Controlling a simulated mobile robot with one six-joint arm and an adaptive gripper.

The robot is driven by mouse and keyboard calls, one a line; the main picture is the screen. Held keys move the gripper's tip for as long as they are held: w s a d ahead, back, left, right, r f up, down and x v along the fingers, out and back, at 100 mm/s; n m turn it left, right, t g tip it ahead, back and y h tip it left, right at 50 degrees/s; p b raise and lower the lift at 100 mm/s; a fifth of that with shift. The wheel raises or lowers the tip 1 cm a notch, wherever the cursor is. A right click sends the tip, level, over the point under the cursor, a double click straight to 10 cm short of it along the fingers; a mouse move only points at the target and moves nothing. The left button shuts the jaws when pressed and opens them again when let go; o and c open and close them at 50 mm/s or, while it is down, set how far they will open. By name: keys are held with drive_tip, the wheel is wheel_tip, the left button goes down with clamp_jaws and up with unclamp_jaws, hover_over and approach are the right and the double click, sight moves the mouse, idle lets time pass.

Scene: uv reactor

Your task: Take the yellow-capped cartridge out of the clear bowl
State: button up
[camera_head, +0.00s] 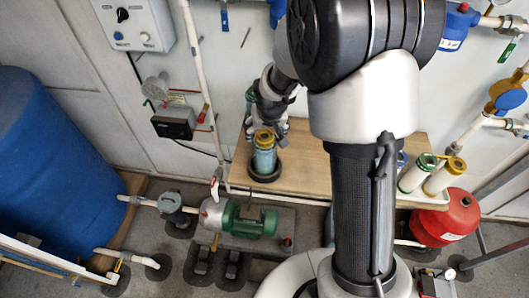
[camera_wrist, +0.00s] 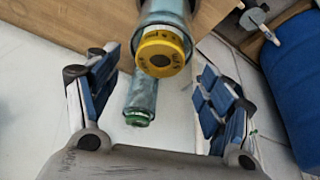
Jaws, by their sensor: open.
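The yellow-capped cartridge (camera_head: 264,135) stands upright in the clear bowl (camera_head: 264,160), which sits in a black ring on the wooden bench. In the wrist view the yellow cap (camera_wrist: 163,50) faces the camera, with the clear bowl (camera_wrist: 168,12) around the body behind it. My gripper (camera_head: 267,121) is above the cartridge. In the wrist view my gripper (camera_wrist: 158,62) is open, with one blue-padded finger to each side of the cap and apart from it. Nothing is held. The lower part of the cartridge is hidden by the bowl.
A green-capped clear housing (camera_wrist: 141,108) is close by in the wrist view. More cartridges, one green-capped (camera_head: 417,170) and one yellow-capped (camera_head: 443,173), stand at the bench's right. A green pump (camera_head: 250,220) is below the bench (camera_head: 315,170). A blue barrel (camera_head: 50,160) stands left.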

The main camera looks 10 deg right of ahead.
sight(264, 135)
drive_tip(key=x, duration=0.3)
drive_tip(key=shift+w+f+b, duration=0.1)
drive_tip(key=shift+b, duration=0.2)
drive_tip(key=shift+c, duration=0.3)
drive_tip(key=c, duration=1.5)
